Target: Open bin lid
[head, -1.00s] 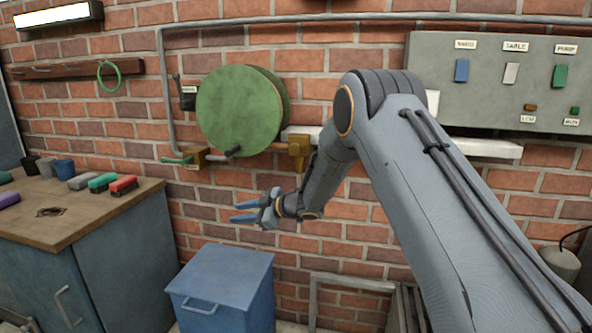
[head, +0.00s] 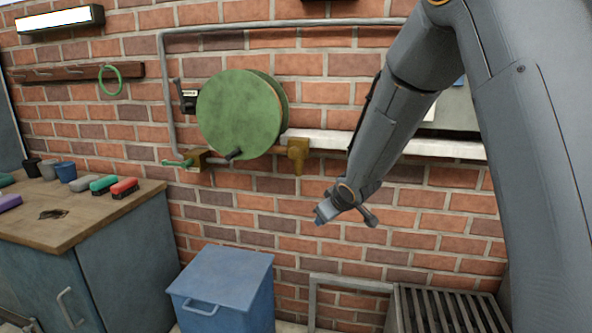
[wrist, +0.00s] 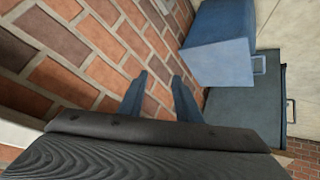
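The blue bin (head: 222,288) stands on the floor against the brick wall, to the right of the workbench. Its lid (head: 222,274) is down, and a handle (head: 201,308) shows on its front. The bin (wrist: 217,62) also appears in the upper right of the wrist view. My gripper (head: 322,213) is above and to the right of the bin, apart from it. In the wrist view, the two blue fingers (wrist: 160,97) are spread with a gap and nothing between them.
A workbench (head: 130,215) with brushes and cups stands left of the bin. A green hose reel (head: 240,115) and brass valves (head: 298,155) are on the wall above. A slatted metal grate (head: 450,310) stands to the right. The space above the bin is clear.

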